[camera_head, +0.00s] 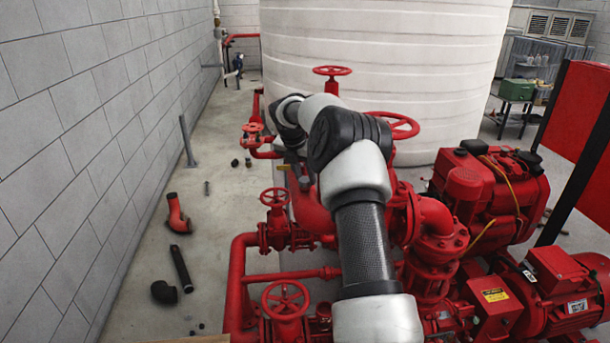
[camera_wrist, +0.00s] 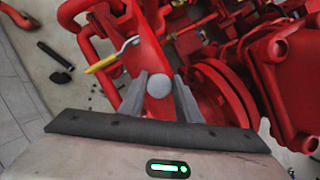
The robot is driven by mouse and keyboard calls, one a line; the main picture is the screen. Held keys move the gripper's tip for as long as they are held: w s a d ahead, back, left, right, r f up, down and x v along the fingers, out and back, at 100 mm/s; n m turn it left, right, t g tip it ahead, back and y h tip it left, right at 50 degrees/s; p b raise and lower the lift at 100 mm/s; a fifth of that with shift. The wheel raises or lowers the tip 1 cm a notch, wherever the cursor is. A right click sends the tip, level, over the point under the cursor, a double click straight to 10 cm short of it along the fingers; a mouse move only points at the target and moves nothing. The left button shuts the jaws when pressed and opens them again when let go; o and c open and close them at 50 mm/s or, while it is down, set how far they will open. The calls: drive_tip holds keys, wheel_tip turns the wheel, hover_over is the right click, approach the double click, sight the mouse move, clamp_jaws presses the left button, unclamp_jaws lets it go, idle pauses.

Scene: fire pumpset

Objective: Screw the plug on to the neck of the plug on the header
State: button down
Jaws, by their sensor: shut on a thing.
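In the wrist view, my gripper (camera_wrist: 160,90) has its two grey fingers closed around a small round grey piece (camera_wrist: 160,86), which looks like the plug. The piece sits between the fingertips, in front of a red pipe part (camera_wrist: 150,50) that looks like the header. I cannot tell whether the plug touches a neck, as the neck is hidden behind it. In the head view, my arm covers most of the gripper and the plug.
A yellow-handled lever (camera_wrist: 105,63) is close left of the fingers. A red flange (camera_wrist: 222,92) is close on the right. Red handwheels (camera_head: 285,300) and pump machinery (camera_head: 480,200) crowd my arm. Loose pipe pieces (camera_head: 180,267) lie on the open floor at left, beside the wall.

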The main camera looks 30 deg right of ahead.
drive_tip(key=shift+w+a+m+g, duration=0.15)
drive_tip(key=shift+m+g, duration=0.25)
drive_tip(key=shift+m, duration=0.8)
drive_tip(key=shift+m+g+h, duration=0.3)
drive_tip(key=shift+m+g, duration=0.1)
drive_tip(key=shift+m, duration=0.7)
drive_tip(key=c, duration=1.4)
unclamp_jaws()
drive_tip(key=shift+c, duration=0.2)
